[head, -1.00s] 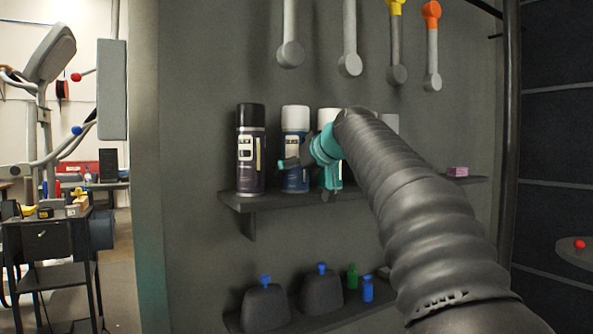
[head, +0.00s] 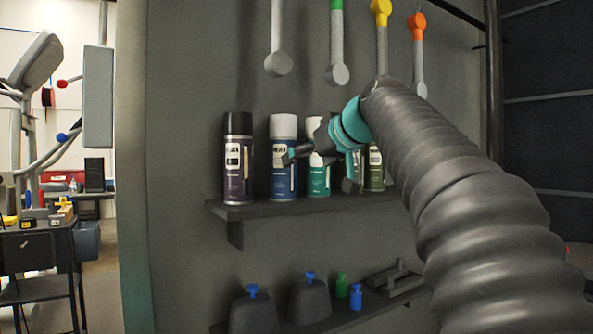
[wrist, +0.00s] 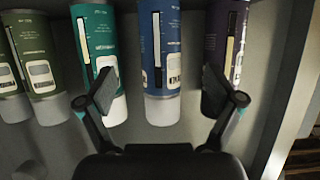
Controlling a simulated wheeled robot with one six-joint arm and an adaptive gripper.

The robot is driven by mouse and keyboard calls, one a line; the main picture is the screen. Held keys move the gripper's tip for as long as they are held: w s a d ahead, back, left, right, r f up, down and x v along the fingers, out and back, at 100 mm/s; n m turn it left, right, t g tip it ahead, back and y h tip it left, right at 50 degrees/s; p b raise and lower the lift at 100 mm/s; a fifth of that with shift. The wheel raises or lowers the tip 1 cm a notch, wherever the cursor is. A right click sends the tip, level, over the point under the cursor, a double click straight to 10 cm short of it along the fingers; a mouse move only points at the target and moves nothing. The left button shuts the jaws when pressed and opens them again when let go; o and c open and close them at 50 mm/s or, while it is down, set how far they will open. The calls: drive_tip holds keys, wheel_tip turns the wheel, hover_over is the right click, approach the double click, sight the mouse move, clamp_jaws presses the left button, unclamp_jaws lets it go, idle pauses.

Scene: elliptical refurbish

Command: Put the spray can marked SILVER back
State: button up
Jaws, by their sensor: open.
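No can in view has a readable SILVER marking; the label text is too small. On the upper shelf (head: 262,207) stand a purple can with a black cap (head: 238,160), a blue can with a white cap (head: 283,160), a teal can (head: 318,180) and an olive can (head: 375,170). My gripper (head: 320,168) is open and empty in front of the teal can, partly hiding it. In the wrist view, the cans appear caps-down; the blue can (wrist: 160,50) shows between my open fingers (wrist: 160,90), the teal can (wrist: 97,45) and purple can (wrist: 226,45) beside them. Two olive cans (wrist: 42,65) show at left.
Several tools with coloured ends hang above, including a yellow-ended one (head: 381,12). A lower shelf (head: 335,318) holds dark rounded items with blue knobs (head: 309,300) and small green and blue bottles (head: 356,297). My arm hides the upper shelf's right part. A dark cart (head: 40,260) stands left.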

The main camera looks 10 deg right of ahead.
drive_tip(key=shift+v, duration=0.75)
drive_tip(key=s+a+f+m+g+h, duration=0.1)
drive_tip(key=s+f+g, duration=0.1)
drive_tip(key=s+f, duration=0.8)
drive_tip(key=s+a+f+m+g+h, duration=0.1)
drive_tip(key=s+f+g, duration=0.2)
drive_tip(key=s+f, duration=0.7)
drive_tip(key=s+a+f+m+g+h, duration=0.1)
drive_tip(key=s+f, duration=0.9)
drive_tip(key=f, duration=1.4)
drive_tip(key=shift+a+f+m+g+h, duration=0.35)
drive_tip(key=shift+g+h, duration=0.25)
drive_tip(key=shift+g, duration=0.1)
